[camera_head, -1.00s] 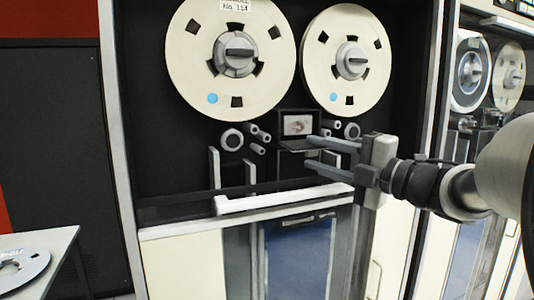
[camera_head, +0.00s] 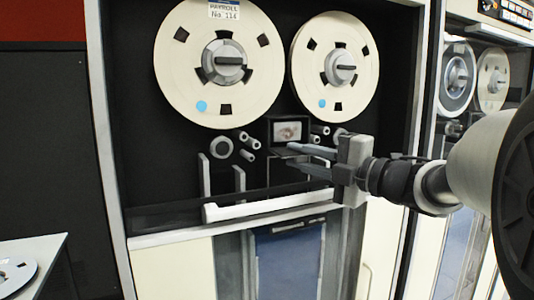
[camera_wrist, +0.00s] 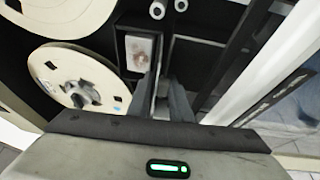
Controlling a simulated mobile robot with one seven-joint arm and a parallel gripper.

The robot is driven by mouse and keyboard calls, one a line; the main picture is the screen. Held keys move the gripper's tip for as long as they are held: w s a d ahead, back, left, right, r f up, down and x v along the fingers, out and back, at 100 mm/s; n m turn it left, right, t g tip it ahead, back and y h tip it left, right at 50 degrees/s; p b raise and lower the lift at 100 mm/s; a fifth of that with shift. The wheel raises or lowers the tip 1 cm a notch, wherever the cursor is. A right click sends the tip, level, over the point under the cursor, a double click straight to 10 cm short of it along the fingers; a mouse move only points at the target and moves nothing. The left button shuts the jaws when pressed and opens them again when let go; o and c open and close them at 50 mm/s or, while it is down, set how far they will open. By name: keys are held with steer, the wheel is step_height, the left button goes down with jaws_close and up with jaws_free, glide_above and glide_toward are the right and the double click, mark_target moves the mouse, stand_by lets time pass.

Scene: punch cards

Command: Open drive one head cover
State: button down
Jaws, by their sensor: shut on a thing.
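The drive's head unit is a small black housing with a pale panel (camera_head: 289,130), below and between the two reels. My gripper (camera_head: 292,150) reaches in from the right, its fingers just below that panel. In the wrist view the pale panel (camera_wrist: 138,52) is left of the fingertips, uncovered. A thin plate, seemingly the head cover (camera_wrist: 156,72), stands edge-on between the fingers (camera_wrist: 164,90), and they are shut on it. In the head view the fingers hide part of the cover, so its exact angle cannot be told.
A left reel (camera_head: 170,75) and a right reel (camera_head: 365,75) hang above. Small rollers (camera_head: 250,148) flank the head unit. A white ledge (camera_head: 260,208) runs below my gripper. A second drive (camera_head: 472,80) stands to the right, a table (camera_head: 40,255) at lower left.

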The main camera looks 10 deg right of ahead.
steer(key=r+g+h+p, duration=0.1)
steer(key=p, duration=0.4)
steer(key=shift+s+r+m, duration=0.1)
steer(key=shift+r+m, duration=0.05)
steer(key=shift+m, duration=0.25)
steer(key=g+h+p, duration=0.1)
steer(key=p, duration=0.2)
steer(key=shift+f, duration=0.45)
